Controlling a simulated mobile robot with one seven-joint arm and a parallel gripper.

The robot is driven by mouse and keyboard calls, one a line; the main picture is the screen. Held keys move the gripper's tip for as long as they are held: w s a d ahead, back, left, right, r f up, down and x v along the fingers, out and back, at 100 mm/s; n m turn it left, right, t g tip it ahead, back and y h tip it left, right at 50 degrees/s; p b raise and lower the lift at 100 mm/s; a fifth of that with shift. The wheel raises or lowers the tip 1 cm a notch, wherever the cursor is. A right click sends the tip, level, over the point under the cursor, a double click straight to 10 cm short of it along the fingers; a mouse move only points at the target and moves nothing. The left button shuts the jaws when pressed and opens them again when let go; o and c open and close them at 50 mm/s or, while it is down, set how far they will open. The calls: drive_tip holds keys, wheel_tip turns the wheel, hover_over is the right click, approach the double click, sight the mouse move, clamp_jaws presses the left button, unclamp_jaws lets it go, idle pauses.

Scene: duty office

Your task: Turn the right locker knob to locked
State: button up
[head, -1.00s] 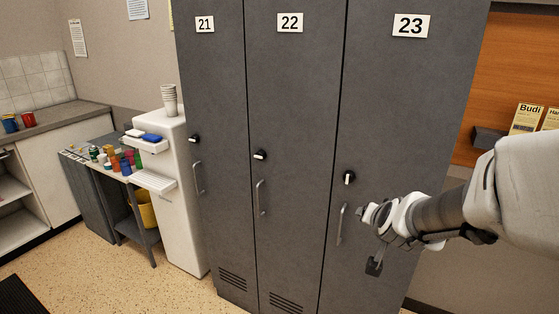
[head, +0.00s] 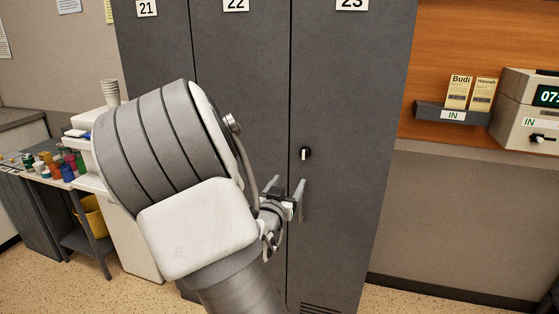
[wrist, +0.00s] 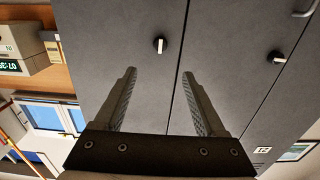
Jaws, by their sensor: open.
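The right locker, number 23 (head: 345,100), is a tall dark grey door. Its black knob (head: 305,153) has a white bar that stands about upright in the head view. The knob also shows in the wrist view (wrist: 160,44), beyond the fingertips and between their lines. My gripper (head: 289,190) is open and empty, just below and left of that knob in the head view. Its two fingers (wrist: 158,74) are spread apart in the wrist view and do not touch the knob. The door handle (head: 302,205) is partly behind my gripper.
My arm hides much of lockers 21 and 22 in the head view. Locker 22's knob (wrist: 278,57) shows at the right of the wrist view. A wood-backed shelf with a card holder (head: 453,113) and time clock (head: 530,110) lies to the right.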

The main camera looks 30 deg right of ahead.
approach(303, 155)
drive_tip(key=x, duration=0.9)
drive_tip(key=shift+w+d+b, duration=0.15)
drive_tip(key=shift+d+b, duration=0.1)
drive_tip(key=shift+b, duration=0.15)
clamp_jaws()
